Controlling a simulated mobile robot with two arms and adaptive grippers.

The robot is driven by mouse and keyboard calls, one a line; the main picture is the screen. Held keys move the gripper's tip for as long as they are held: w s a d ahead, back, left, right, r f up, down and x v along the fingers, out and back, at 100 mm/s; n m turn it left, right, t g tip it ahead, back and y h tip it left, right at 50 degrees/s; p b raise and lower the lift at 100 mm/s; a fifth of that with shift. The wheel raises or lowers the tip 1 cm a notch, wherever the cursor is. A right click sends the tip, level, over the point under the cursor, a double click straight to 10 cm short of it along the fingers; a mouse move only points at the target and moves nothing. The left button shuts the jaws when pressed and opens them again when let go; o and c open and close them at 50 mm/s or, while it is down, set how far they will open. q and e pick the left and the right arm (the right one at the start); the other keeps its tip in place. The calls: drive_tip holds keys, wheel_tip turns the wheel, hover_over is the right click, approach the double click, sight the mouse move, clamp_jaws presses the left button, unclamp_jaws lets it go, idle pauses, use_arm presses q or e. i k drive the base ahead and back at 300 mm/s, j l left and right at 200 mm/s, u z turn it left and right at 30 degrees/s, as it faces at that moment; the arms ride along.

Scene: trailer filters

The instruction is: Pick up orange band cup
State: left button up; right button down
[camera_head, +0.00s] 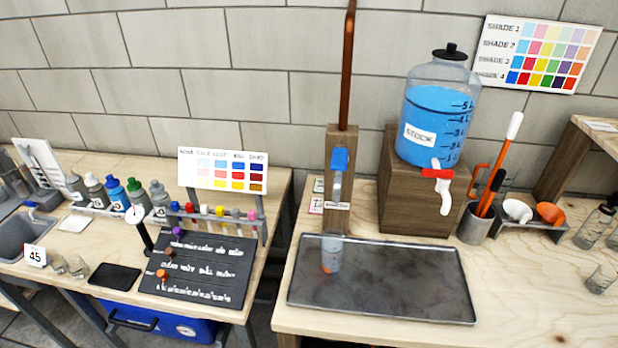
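A clear, narrow cup with an orange mark near its base, which looks like the orange band cup (331,256), stands at the left end of the dark metal tray (400,284) on the right bench. It is directly below the pipe with the blue tap (340,160). The cup is small in view, and I cannot tell whether it holds liquid. Neither of my grippers shows in the head view.
A blue stock jug (436,110) with a red-handled spigot stands on a wooden block behind the tray. A tool holder (475,224) and scoops are to its right. Clear glasses (602,279) stand at far right. The left bench holds bottles, vials and a black board (200,268).

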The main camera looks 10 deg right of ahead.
sight(333, 237)
drive_tip(key=z, duration=2.4)
drive_tip(key=u, duration=2)
drive_tip(key=i+j+z, duration=0.1)
drive_tip(key=j+z, duration=0.8)
drive_tip(key=i+j, duration=0.05)
drive_tip(key=j, duration=0.05)
